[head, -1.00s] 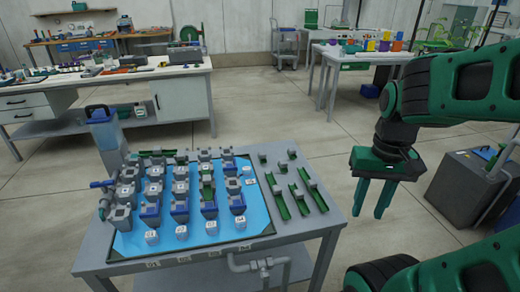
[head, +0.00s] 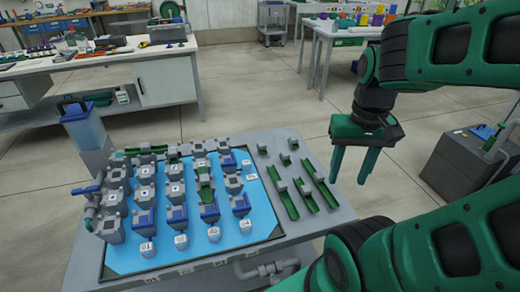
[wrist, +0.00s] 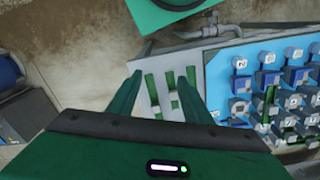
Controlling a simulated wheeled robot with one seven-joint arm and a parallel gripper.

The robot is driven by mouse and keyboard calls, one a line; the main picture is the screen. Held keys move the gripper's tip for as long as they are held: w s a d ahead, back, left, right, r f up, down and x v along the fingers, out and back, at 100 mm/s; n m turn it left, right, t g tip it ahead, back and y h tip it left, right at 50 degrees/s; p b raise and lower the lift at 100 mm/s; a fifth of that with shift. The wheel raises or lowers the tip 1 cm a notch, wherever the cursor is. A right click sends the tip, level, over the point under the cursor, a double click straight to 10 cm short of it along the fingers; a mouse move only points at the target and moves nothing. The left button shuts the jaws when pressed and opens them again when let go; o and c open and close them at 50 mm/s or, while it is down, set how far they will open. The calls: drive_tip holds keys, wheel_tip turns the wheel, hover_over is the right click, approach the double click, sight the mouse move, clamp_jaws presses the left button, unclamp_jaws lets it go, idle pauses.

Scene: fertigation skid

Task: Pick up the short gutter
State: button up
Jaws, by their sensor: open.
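The middle one looks the shortest, though the angle makes this hard to judge. Grey blocks sit on or against them. My gripper (head: 353,172) is open and empty, above and to the right of the gutters, pointing down. In the wrist view the gutters (wrist: 153,95) show between and beyond my fingers (wrist: 162,85), which partly hide that area.
A blue mat (head: 130,255) with several grey and blue blocks covers the table's left part. Small grey pieces (head: 285,158) stand behind the gutters. A grey pipe (head: 262,270) runs at the table's front. A dark grey bin (head: 455,165) stands on the floor at right.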

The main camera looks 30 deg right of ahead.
drive_tip(key=w+d+n, duration=0.1)
drive_tip(key=w+d, duration=0.1)
drive_tip(key=w, duration=0.7)
drive_tip(key=n+t+h, duration=0.1)
drive_tip(key=n+t, duration=0.2)
drive_tip(key=t, duration=0.1)
approach(262, 144)
drive_tip(key=x, duration=0.4)
drive_tip(key=shift+d, duration=0.1)
drive_tip(key=shift+x, duration=3.25)
drive_tip(key=shift+c, duration=0.6)
drive_tip(key=c, duration=1)
